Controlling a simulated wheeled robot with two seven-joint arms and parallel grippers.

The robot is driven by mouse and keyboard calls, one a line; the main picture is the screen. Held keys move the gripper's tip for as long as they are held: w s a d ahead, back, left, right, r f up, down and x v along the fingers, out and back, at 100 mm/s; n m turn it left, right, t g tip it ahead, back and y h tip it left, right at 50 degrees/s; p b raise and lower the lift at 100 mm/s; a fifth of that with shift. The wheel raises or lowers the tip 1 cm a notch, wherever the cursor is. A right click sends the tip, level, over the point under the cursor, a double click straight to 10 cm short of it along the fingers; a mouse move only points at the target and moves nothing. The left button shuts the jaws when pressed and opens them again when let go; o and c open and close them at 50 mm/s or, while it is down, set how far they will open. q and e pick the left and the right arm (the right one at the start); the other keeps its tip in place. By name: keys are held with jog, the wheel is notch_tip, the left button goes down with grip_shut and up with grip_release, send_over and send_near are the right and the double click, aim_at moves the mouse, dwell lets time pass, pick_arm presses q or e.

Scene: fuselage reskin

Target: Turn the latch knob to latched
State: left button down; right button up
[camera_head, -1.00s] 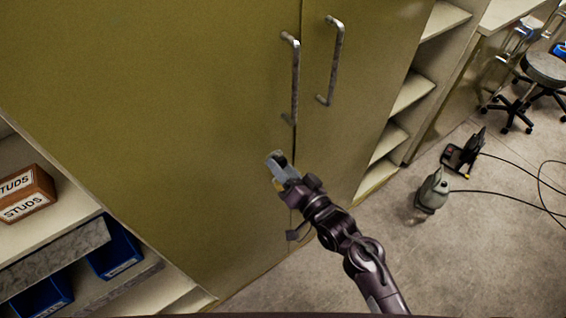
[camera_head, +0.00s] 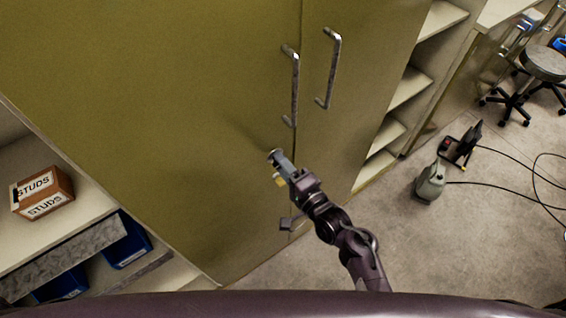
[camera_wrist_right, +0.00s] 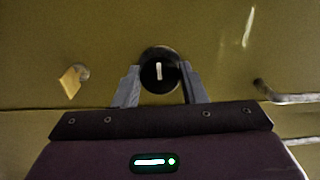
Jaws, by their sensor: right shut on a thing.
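The latch knob (camera_wrist_right: 159,70) is round and black with a white line, set in the olive cabinet door. In the right wrist view the white line runs nearly up and down. My right gripper (camera_wrist_right: 159,76) is shut on the knob, one grey finger on each side. In the head view my right gripper (camera_head: 277,162) meets the left door below its handle and hides the knob. A small yellow tag (camera_wrist_right: 72,82) sits on the door beside the gripper. My left gripper is not in view.
Two metal bar handles (camera_head: 294,88) (camera_head: 331,70) stand out from the doors above the gripper. Shelves with a studs box (camera_head: 43,192) are at left. A grey-green machine (camera_head: 430,182) with cables lies on the floor at right, near a stool (camera_head: 543,65).

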jog(key=shift+m, duration=0.3)
jog(key=o, duration=1)
jog(key=shift+c, duration=0.2)
jog(key=b+v, duration=0.2)
jog(key=v, duration=0.6)
jog(key=shift+w, duration=0.1)
